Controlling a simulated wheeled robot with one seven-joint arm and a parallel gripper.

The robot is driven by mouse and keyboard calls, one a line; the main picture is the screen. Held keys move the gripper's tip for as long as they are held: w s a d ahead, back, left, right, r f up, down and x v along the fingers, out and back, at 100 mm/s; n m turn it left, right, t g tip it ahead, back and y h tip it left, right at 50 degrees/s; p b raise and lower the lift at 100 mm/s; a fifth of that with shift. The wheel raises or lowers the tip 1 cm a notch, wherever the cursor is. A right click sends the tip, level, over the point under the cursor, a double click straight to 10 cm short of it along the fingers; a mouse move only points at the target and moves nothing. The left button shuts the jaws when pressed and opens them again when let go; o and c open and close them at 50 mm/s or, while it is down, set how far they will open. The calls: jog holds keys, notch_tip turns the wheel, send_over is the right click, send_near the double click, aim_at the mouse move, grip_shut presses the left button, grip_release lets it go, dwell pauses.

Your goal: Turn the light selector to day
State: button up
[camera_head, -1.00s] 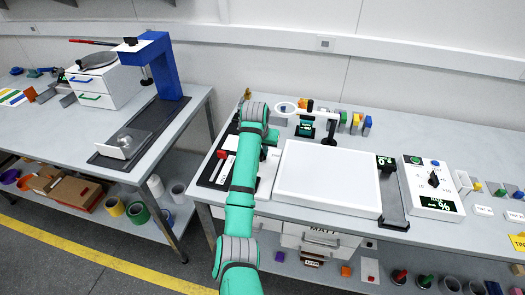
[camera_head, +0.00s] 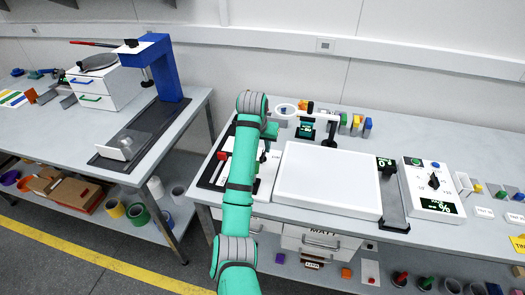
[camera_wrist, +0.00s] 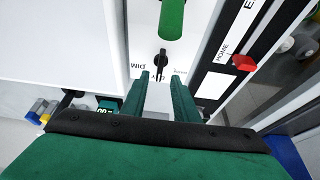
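The light selector is a small black knob (camera_wrist: 161,59) on a white panel in the wrist view, with a word that looks like DIM on its left and small unreadable print on its right. My gripper (camera_wrist: 161,78) is open, its two green fingers pointing toward the knob with a gap between them. The knob shows just beyond the fingertips, and I cannot tell how far apart they are in depth. In the head view the white selector panel (camera_head: 265,172) is partly hidden by my arm, and my gripper is mostly hidden there.
A green bar (camera_wrist: 172,18) lies beyond the knob. A red handle (camera_wrist: 243,62) stands by the HOME label to the right. The white light panel (camera_head: 327,178), a magnifier ring (camera_head: 285,108) and a control box with a black dial (camera_head: 434,181) share the bench.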

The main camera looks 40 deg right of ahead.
jog(key=v, duration=0.5)
jog(key=shift+a+r, duration=0.15)
jog(key=shift+r, duration=0.15)
jog(key=shift+s, duration=0.15)
